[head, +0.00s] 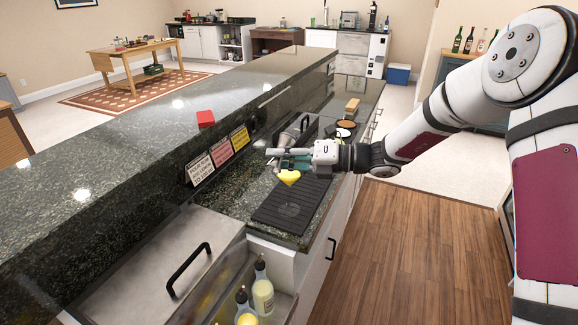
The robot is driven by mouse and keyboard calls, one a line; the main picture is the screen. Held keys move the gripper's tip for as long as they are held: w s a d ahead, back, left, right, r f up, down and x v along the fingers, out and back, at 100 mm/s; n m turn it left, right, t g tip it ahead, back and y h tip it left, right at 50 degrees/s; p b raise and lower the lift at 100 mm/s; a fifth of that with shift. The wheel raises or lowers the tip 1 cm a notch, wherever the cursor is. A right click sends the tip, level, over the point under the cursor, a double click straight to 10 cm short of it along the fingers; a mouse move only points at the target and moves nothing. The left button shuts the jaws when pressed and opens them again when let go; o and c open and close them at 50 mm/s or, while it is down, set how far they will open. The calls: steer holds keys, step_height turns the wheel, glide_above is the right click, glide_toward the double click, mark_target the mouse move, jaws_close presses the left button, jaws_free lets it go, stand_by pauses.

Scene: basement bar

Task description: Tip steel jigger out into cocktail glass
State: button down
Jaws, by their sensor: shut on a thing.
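My gripper (285,160) reaches in from the right over the counter, with its jaws at the left end of the arm. It is shut on the steel jigger (273,153), a small grey metal shape largely hidden by the fingers; its tilt is hard to tell. Just below the jaws is the cocktail glass, clear, with yellow contents (290,178) in its bowl. Its round foot (290,209) shows faintly on the black bar mat (265,216). Whether the jigger touches the glass rim cannot be told.
Three small signs (220,152) stand left of the gripper against the raised bar ledge (120,150), which bears a red block (205,118). Behind the gripper are dark and white discs (345,124) and a sponge-like block (352,105). Bottles (262,290) stand in front, lower down.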

steer(key=shift+r+n, duration=0.1)
steer(key=shift+n, duration=0.4)
steer(key=shift+w+f+n+h+p, duration=0.1)
steer(key=shift+f+n+h+p, duration=0.35)
steer(key=shift+n, duration=0.15)
steer(key=shift+w+d+r+n+p, duration=0.1)
steer(key=shift+r+n+p, duration=0.2)
steer(key=shift+r+n, duration=0.15)
steer(key=shift+n+t+h, duration=0.25)
steer(key=shift+n+t, duration=0.1)
steer(key=shift+t, duration=0.05)
steer(key=shift+f+n, duration=0.25)
steer(key=shift+n, duration=0.05)
steer(key=shift+w+n+h+p, duration=0.2)
steer(key=shift+n+h+p, duration=0.1)
steer(key=shift+n+p, duration=0.15)
steer(key=shift+r+n+t+p, duration=0.25)
steer(key=shift+r+t+p, duration=0.05)
steer(key=shift+d+n, duration=0.1)
steer(key=shift+n, duration=0.2)
steer(key=shift+w+d+f+n+t+h, duration=0.1)
steer(key=shift+w+f+n+t+h, duration=0.25)
steer(key=shift+n+t, duration=0.2)
steer(key=shift+w+d+f+n+t+p, duration=0.15)
steer(key=shift+w+n+t+p, duration=0.15)
steer(key=shift+n+p, duration=0.35)
